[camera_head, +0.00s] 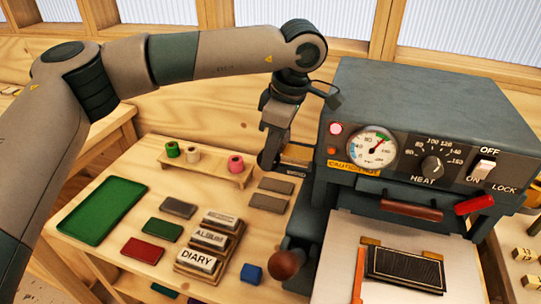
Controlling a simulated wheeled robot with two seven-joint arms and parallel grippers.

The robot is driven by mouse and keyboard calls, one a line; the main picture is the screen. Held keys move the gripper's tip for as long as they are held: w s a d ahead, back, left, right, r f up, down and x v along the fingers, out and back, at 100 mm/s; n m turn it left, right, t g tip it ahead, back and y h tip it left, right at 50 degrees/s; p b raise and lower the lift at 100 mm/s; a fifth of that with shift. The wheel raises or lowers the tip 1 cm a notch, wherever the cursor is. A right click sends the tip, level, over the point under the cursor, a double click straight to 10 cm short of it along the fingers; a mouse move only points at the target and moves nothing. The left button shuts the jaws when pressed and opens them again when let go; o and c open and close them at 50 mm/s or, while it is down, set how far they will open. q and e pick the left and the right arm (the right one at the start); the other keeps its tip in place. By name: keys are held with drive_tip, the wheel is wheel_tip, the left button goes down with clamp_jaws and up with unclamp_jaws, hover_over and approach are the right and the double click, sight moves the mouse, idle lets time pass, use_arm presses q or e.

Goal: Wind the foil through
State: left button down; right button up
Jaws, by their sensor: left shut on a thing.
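My left gripper (270,157) reaches down at the left side of the grey hot-foil machine (430,105). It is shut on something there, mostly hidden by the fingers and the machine. A gold-coloured part (297,153), perhaps foil or its roll, shows right beside the fingers. Green (172,149), white (193,154) and pink (235,164) rolls stand on a low wooden rack (208,168) left of the gripper. My right gripper is out of view.
The machine has a round dial (372,147), a heat knob (431,166), a switch (484,170) and a dark-red ball handle (285,264). A black book-like block (405,268) lies on its bed. Type blocks (207,238), a green tray (103,209) and small swatches cover the bench.

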use_arm(q)
drive_tip(key=c, duration=1.6)
unclamp_jaws()
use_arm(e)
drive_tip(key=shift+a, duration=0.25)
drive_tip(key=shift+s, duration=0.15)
use_arm(q)
drive_tip(key=shift+r, duration=0.15)
